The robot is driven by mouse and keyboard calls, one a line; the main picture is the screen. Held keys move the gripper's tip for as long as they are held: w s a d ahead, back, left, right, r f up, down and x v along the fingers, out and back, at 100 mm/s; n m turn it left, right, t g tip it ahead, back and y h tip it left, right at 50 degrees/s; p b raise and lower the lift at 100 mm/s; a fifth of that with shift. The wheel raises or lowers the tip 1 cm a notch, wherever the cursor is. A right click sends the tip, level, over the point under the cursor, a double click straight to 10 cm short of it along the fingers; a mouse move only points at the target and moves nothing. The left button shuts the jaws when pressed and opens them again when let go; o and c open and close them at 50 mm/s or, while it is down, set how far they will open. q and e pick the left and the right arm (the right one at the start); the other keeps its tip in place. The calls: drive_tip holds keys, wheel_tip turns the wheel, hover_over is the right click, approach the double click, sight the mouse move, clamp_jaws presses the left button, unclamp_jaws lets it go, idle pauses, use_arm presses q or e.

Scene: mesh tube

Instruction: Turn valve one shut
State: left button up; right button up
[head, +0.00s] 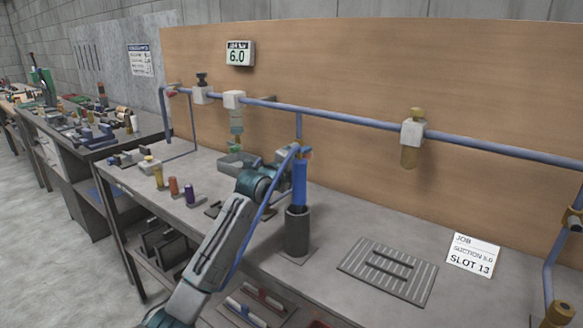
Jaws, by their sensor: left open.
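A blue pipe (330,118) runs along the wooden back board. Several fittings sit on it: a white block with a black knob (202,85) at the left, a white block (234,99) with a greenish part hanging below, and a white block with brass parts (412,132) right of centre. Another brass fitting (573,217) is at the right edge. I see no label showing which is valve one. My left gripper (297,153) is open, beside the top of an upright blue tube (300,186); I cannot tell whether they touch. My right gripper is out of view.
The blue tube stands in a dark holder (297,232) on the grey bench. A slotted grille plate (388,270) and a job card (472,255) lie right. Small coloured bottles (174,187) stand left.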

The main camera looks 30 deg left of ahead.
use_arm(q)
drive_tip(key=s+b, duration=0.1)
drive_tip(key=s, duration=0.8)
drive_tip(key=shift+s+a, duration=0.2)
drive_tip(key=shift+a, duration=0.2)
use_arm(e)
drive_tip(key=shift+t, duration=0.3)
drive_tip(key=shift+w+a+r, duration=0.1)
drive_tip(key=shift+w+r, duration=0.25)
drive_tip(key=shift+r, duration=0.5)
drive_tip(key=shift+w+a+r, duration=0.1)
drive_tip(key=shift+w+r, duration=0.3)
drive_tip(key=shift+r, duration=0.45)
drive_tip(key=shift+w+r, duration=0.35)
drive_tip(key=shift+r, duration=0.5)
